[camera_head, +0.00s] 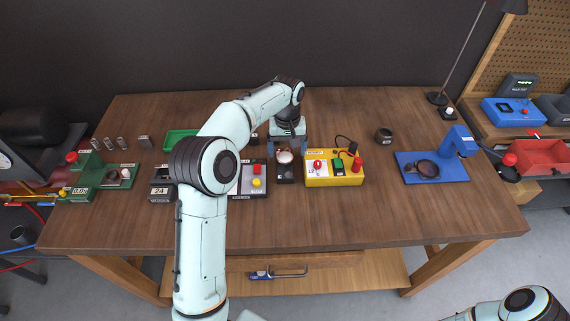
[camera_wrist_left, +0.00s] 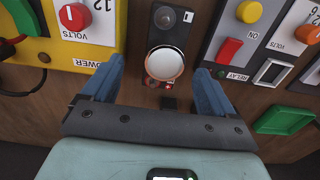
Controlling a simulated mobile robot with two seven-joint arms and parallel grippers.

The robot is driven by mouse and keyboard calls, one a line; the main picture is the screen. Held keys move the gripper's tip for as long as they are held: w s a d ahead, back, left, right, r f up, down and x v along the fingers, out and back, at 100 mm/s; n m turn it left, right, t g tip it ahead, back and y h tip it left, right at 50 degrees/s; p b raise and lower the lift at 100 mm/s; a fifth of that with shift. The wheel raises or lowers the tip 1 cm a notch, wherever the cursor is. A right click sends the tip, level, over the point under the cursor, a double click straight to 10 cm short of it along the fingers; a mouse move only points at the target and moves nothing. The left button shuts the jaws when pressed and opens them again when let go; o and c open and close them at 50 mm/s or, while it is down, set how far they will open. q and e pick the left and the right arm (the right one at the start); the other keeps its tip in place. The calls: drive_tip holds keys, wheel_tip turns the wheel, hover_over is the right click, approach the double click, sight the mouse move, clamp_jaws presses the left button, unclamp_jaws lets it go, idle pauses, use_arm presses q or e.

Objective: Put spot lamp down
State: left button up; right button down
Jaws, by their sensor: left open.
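The spot lamp, a round part with a pale white face (camera_head: 284,157), is at the back of a small black block (camera_head: 286,174) in the middle of the workbench. In the left wrist view the lamp (camera_wrist_left: 165,64) sits between the two blue fingers, with a small red part just below it. My left gripper (camera_head: 287,146) is open around the lamp; gaps show between each finger and the lamp in the wrist view (camera_wrist_left: 160,70). The lamp's underside is hidden, so I cannot tell how it touches the block. My right gripper is not in view.
A yellow power box (camera_head: 336,180) stands close right of the black block, and a relay panel (camera_head: 247,188) close left. A green tray (camera_head: 180,142), a green fixture (camera_head: 98,176) and a blue fixture (camera_head: 432,167) stand farther out. The bench front is clear.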

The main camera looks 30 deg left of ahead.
sight(285, 156)
use_arm(q)
drive_tip(key=f, duration=0.5)
drive_tip(key=shift+s+a+f, duration=0.1)
drive_tip(key=shift+a+f, duration=0.15)
drive_tip(key=shift+f, duration=0.05)
drive_tip(key=shift+c, duration=0.3)
drive_tip(key=c, duration=1.5)
clamp_jaws()
drive_tip(key=shift+r, duration=0.2)
drive_tip(key=shift+r, duration=0.25)
wheel_tip(285, 156, up, 19)
